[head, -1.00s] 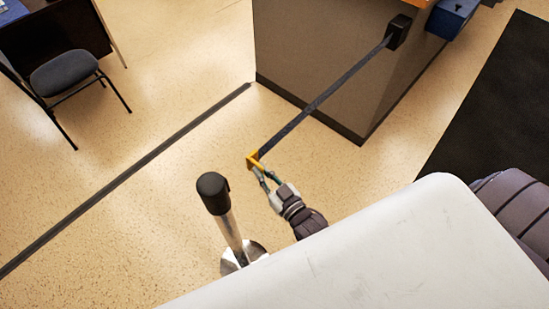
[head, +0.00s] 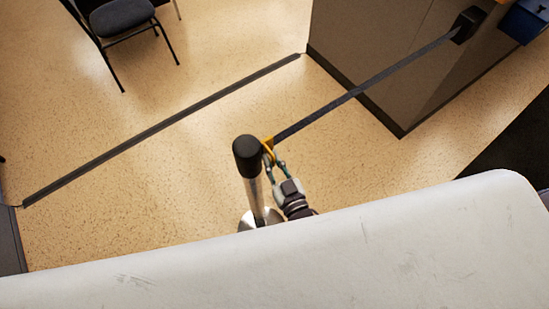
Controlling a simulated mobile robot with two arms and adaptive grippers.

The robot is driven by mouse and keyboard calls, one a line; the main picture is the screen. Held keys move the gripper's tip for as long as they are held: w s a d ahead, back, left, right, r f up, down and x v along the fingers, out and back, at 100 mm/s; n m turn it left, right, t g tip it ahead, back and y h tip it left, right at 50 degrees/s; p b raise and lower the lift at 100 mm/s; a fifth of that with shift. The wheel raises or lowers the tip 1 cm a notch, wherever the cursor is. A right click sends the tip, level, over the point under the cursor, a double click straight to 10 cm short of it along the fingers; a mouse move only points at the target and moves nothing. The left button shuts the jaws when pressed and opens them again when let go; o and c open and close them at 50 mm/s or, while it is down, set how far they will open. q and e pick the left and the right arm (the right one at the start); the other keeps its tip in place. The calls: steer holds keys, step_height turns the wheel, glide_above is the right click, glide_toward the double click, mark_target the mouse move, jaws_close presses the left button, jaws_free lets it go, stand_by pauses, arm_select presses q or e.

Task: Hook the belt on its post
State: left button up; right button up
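My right gripper (head: 274,162) is shut on the yellow clip, right beside the post's black head. The post (head: 247,157) stands upright, with a black cap, a silver pole and a round metal base (head: 259,219) partly hidden by my white body. The clip meets the cap's right edge in the picture; I cannot tell whether it is hooked there. My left gripper is not in view.
A brown counter (head: 385,60) stands at the upper right, with a blue box (head: 526,20) on its side. A dark chair (head: 122,25) is at the upper left. A dark strip (head: 165,128) crosses the floor. A black mat (head: 515,140) lies at right.

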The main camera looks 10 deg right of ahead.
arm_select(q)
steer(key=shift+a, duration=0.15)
arm_select(e)
steer(key=shift+a, duration=0.1)
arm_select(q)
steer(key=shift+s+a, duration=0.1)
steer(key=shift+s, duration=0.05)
